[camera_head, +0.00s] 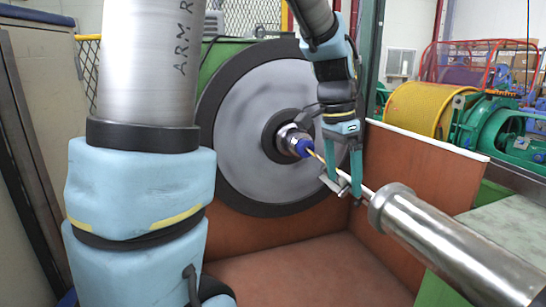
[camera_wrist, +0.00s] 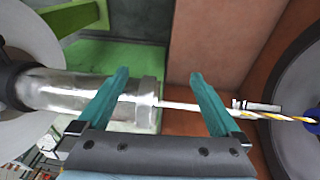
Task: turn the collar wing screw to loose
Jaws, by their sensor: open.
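My gripper (camera_head: 343,178) is open, pointing down over the thin rod between the spool's hub and the steel tube (camera_head: 455,240). In the wrist view the two teal fingers (camera_wrist: 160,77) stand apart. The tube's end collar (camera_wrist: 147,104) and the bare thin rod (camera_wrist: 180,106) show between them. A small metal piece (camera_wrist: 256,105) sits by the rod, just right of the right finger. I cannot tell whether it is the wing screw. No wing shape is clear in either view, and the fingers hide part of the rod in the head view.
A large grey disc (camera_head: 235,135) with a blue-tipped hub (camera_head: 304,147) stands behind. A yellow-striped strand (camera_wrist: 285,117) runs to the blue tip. Brown panels (camera_head: 405,180) wall the pit. A yellow drum (camera_head: 418,108) and green machinery stand at right.

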